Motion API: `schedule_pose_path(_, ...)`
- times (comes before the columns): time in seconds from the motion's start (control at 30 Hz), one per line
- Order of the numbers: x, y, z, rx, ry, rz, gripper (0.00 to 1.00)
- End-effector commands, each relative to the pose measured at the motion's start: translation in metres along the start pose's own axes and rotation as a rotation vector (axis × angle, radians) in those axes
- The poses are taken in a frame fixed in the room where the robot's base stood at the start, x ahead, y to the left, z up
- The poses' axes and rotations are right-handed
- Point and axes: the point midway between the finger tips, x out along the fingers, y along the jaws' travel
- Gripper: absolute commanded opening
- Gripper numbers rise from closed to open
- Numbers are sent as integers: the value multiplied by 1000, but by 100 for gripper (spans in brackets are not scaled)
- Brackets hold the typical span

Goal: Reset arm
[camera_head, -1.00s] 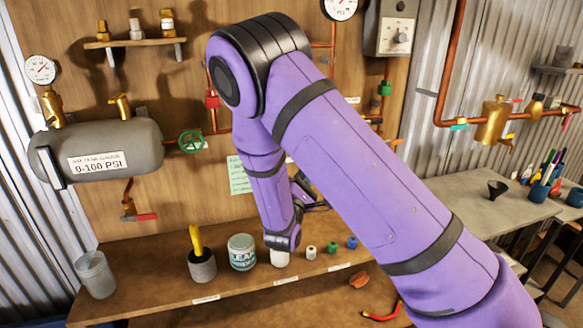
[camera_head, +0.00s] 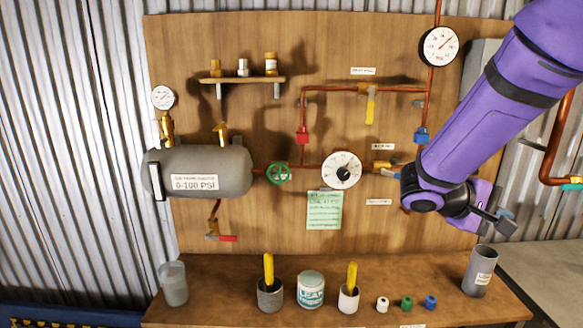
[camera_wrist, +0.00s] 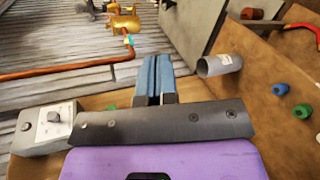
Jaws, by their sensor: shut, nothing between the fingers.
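My purple arm comes in from the upper right in the head view and bends back to the right at its end. My gripper (camera_head: 505,218) is in front of the right side of the wooden panel (camera_head: 330,60), above a grey cup (camera_head: 479,272). In the wrist view its two blue fingers (camera_wrist: 157,75) are together, with nothing between them. It appears clear of the panel and the shelf things. Part of the panel and a grey box (camera_head: 482,62) are hidden behind my arm.
A wooden shelf (camera_head: 215,290) holds a translucent cup (camera_head: 173,284), two cups with yellow brushes, a leak tin (camera_head: 310,289) and small white, green and blue caps. A grey tank (camera_head: 205,160), copper pipes and gauges are on the panel. A bench (camera_head: 555,270) stands at right.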

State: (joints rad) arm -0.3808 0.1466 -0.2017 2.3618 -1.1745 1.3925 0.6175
Motion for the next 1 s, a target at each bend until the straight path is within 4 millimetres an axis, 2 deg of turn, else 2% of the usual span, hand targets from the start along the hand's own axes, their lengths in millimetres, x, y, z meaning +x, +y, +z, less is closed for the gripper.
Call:
schedule_pose_path(0.03, 1, 1, 15, 22, -2, -75, 0)
schedule_pose_path(0.1, 1, -1, 32, 42, -1, -177, 0)
schedule_pose_path(0.4, -17, -12, 95, 159, 91, -582, 0)
schedule_pose_path(0.7, -56, -18, 143, 318, 299, -908, 0)
schedule_pose_path(1.0, -98, -15, 176, 481, 542, -1101, 0)
